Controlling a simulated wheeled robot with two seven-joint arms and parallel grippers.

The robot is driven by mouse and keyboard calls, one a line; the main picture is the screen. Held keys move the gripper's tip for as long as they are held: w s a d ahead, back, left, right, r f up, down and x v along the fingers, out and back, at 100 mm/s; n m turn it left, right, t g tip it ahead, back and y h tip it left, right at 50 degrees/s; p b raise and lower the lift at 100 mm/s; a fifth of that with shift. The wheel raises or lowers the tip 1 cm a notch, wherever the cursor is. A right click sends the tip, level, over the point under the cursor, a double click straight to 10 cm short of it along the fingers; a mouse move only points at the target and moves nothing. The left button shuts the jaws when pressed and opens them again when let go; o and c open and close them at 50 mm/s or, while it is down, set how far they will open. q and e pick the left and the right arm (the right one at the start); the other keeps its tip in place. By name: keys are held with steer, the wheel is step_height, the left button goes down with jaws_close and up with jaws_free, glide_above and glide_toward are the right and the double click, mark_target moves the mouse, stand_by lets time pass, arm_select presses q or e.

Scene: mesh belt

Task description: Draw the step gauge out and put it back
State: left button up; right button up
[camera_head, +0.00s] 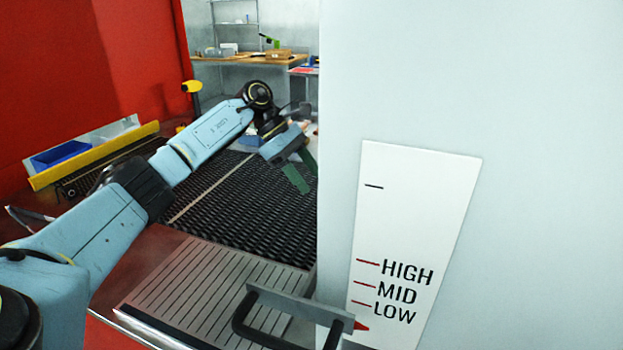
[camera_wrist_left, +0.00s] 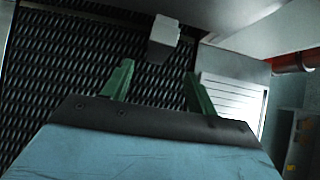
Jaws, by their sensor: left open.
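A grey bar with a dark loop handle (camera_head: 285,308) and a red pointer tip stands at the front, by the pale wall. Its pointer is near the LOW mark on the white scale plate (camera_head: 415,220); I cannot tell for sure that this is the step gauge. My left gripper (camera_head: 302,172) is over the dark mesh belt, beside the pale wall's edge, well behind the handle. In the left wrist view its two green fingers (camera_wrist_left: 158,75) are apart with nothing between them. A grey block (camera_wrist_left: 164,36) shows beyond the fingertips; I cannot tell what it is.
The dark mesh belt (camera_head: 235,210) runs back from a slotted metal plate (camera_head: 205,290). The large pale wall (camera_head: 540,90) hides everything to the right. A yellow rail (camera_head: 95,155) and a blue bin (camera_head: 62,155) are at the left. A workbench (camera_head: 240,58) stands far back.

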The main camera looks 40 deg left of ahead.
arm_select(q)
steer(key=b+x, duration=0.4)
steer(key=x, duration=0.6)
steer(key=shift+s, duration=0.15)
steer(key=shift+b+x, duration=0.55)
steer(key=shift+x, duration=0.35)
arm_select(e)
steer(key=d+f, duration=0.3)
steer(key=f, duration=0.2)
steer(key=shift+w, duration=0.45)
arm_select(q)
steer(key=shift+r, duration=0.1)
arm_select(e)
steer(key=shift+d, duration=0.1)
arm_select(q)
steer(key=c, duration=1)
arm_select(e)
steer(key=shift+w+f, duration=0.1)
arm_select(q)
steer(key=shift+a, duration=0.2)
arm_select(e)
steer(key=shift+a, duration=0.2)
